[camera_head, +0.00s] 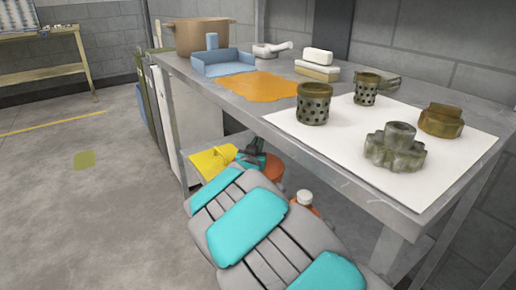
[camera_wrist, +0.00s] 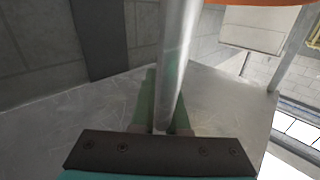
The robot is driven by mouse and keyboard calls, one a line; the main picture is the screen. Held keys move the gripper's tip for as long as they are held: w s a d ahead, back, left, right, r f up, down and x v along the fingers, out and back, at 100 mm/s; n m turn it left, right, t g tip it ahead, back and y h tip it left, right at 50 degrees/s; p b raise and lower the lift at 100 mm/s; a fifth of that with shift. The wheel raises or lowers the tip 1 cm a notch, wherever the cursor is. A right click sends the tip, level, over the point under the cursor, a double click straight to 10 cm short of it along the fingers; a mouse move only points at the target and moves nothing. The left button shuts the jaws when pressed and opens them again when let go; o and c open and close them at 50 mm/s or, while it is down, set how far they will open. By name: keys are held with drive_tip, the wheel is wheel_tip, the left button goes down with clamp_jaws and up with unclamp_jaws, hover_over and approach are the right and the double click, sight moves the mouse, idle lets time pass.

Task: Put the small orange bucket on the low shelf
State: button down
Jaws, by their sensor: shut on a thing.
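The orange bucket (camera_head: 272,168) shows under the workbench in the head view, partly hidden behind my arm and gripper. My gripper (camera_head: 252,154) is at the bucket's upper left side, at the low shelf (camera_head: 196,176). In the wrist view, my gripper (camera_wrist: 162,105) is shut around a pale metal bar (camera_wrist: 177,55), which looks like the bucket's handle. An orange edge (camera_wrist: 250,2), likely the bucket, shows at the top of that view. Whether the bucket's base touches the shelf is hidden.
A yellow object (camera_head: 213,162) lies on the low shelf to the left of my gripper. The bench top (camera_head: 340,175) overhangs the shelf and carries metal parts on a white sheet (camera_head: 440,163).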

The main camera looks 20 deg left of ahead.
drive_tip(key=shift+f, duration=0.65)
drive_tip(key=c, duration=0.9)
unclamp_jaws()
drive_tip(key=shift+f, duration=0.1)
drive_tip(key=shift+s, duration=0.1)
drive_tip(key=s, duration=0.8)
drive_tip(key=s+b, duration=0.1)
drive_tip(key=s, duration=0.3)
drive_tip(key=shift+d, duration=0.35)
